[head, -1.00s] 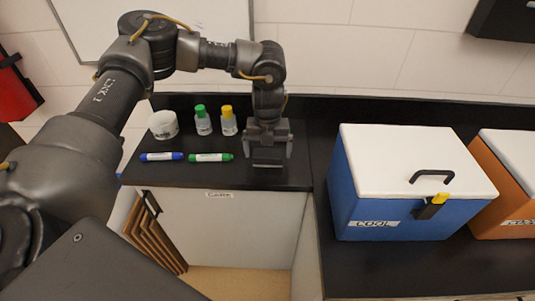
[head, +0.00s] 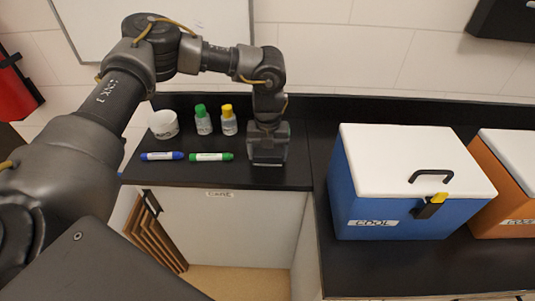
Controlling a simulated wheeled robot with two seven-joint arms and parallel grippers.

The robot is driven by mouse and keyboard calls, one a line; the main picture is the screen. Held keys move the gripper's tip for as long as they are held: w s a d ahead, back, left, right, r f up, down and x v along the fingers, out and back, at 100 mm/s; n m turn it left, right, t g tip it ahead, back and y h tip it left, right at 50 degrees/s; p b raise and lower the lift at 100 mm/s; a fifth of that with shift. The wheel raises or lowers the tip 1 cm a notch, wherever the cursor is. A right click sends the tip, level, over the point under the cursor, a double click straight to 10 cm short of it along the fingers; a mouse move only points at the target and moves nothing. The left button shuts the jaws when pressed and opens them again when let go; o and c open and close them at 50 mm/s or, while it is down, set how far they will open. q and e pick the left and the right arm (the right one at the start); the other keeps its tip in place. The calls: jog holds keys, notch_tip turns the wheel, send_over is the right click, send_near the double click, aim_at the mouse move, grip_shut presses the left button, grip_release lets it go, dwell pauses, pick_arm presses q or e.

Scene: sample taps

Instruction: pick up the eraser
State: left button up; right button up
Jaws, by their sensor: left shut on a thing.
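The eraser (head: 267,157) is a dark block on the black counter, right of the green marker. It is mostly hidden by my gripper and hard to tell apart from it. My left gripper (head: 268,152) points down over it and is shut on it. The eraser appears to be at counter height; I cannot tell whether it touches the surface. My right gripper is not in view.
A blue marker (head: 162,156) and a green marker (head: 211,157) lie left of the gripper. Behind them stand a white tub (head: 163,125), a green-capped bottle (head: 203,120) and a yellow-capped bottle (head: 228,120). A blue cooler (head: 400,213) and an orange cooler (head: 507,218) stand at right.

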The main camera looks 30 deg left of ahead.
pick_arm(q)
notch_tip(320, 180, up, 3)
jog(key=shift+w+f+b, duration=0.1)
jog(key=shift+b, duration=0.75)
jog(key=s+d+r+b, duration=0.3)
jog(key=s+d+r, duration=0.6)
jog(key=s+r, duration=0.1)
jog(key=shift+s+d, duration=0.15)
jog(key=shift+d, duration=0.2)
